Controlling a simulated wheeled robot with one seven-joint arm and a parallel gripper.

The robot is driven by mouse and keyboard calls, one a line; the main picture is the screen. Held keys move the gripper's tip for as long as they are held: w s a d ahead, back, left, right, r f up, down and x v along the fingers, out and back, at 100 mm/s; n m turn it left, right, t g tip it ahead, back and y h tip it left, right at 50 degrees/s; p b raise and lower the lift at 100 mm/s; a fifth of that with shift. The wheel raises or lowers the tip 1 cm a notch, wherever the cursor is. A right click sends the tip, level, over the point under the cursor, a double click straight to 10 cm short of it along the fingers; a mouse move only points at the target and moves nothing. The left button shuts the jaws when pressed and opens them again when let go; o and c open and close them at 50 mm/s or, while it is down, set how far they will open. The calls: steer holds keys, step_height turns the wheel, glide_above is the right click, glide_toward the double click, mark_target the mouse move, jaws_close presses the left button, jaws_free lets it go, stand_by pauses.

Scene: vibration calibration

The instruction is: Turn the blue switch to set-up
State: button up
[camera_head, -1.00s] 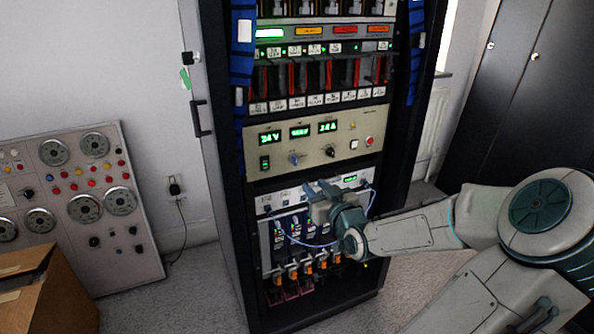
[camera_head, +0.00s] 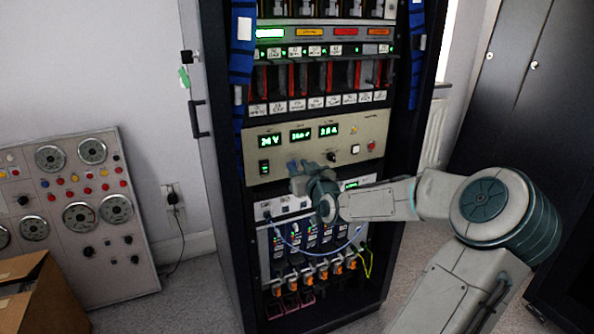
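My gripper (camera_head: 299,165) is raised in front of the lower edge of the beige power panel (camera_head: 371,131) in the rack. Its fingertips are over the spot of the small blue switch, left of the black knob (camera_head: 331,157). The blue switch cannot be made out apart from the blue-grey fingertips, and its set-up marking is not readable. I cannot tell whether the fingers touch the switch or how far apart they are.
A green-lit rocker switch (camera_head: 264,167) sits left on the same panel, and a red button (camera_head: 371,146) sits right. Blue cables (camera_head: 291,243) loop below my gripper. A gauge panel (camera_head: 66,214) and a cardboard box (camera_head: 50,297) stand left.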

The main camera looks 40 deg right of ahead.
steer(key=shift+w+d, duration=0.2)
steer(key=shift+w, duration=0.5)
steer(key=shift+c, duration=0.3)
jaws_close()
